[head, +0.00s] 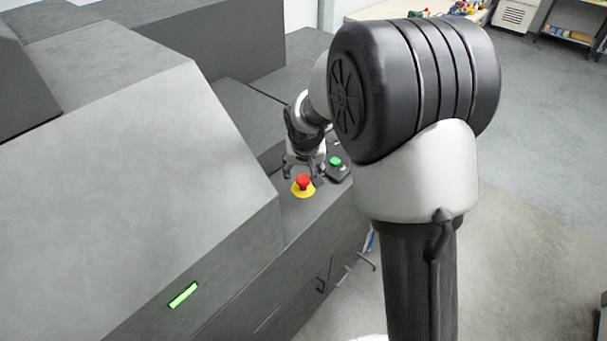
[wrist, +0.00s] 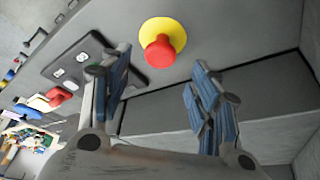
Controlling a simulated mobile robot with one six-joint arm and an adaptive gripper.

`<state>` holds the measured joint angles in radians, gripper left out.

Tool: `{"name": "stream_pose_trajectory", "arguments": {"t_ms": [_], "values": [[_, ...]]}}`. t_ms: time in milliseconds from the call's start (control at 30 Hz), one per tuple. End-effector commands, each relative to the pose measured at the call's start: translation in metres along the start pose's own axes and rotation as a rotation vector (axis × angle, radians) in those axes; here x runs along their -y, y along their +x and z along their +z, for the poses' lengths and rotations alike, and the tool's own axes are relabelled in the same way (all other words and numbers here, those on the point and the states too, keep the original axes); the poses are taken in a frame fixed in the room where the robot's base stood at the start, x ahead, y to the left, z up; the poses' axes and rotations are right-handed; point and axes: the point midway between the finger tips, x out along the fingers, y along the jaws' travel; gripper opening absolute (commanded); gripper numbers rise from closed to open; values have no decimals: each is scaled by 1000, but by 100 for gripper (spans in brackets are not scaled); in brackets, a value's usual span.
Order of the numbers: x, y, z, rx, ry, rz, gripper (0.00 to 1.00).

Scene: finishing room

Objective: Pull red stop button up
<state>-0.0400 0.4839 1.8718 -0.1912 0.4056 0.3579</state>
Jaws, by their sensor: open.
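The red stop button (head: 303,181) is a mushroom head on a yellow round base (head: 303,190), set on the grey machine ledge. In the wrist view the red button (wrist: 160,51) and its yellow base (wrist: 170,28) are at the top centre, beyond my fingertips and in line with the gap between them. My gripper (head: 303,165) is just behind the button in the head view, apart from it. In the wrist view my gripper (wrist: 162,82) has its two fingers spread wide with nothing between them.
A dark control plate with a green button (head: 335,160) sits right of the stop button. In the wrist view a dark socket plate (wrist: 75,65) is close to the left finger. The sloped grey machine housing (head: 150,190) rises at left. A green light strip (head: 183,295) is on its front.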

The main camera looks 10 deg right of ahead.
Motion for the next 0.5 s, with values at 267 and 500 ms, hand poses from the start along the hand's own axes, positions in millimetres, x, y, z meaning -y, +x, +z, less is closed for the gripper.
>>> {"name": "stream_pose_trajectory", "arguments": {"t_ms": [267, 500], "values": [[0, -58, 0, -3, 0, -1, 56], [0, -79, 0, -1, 1, 0, 56]]}}
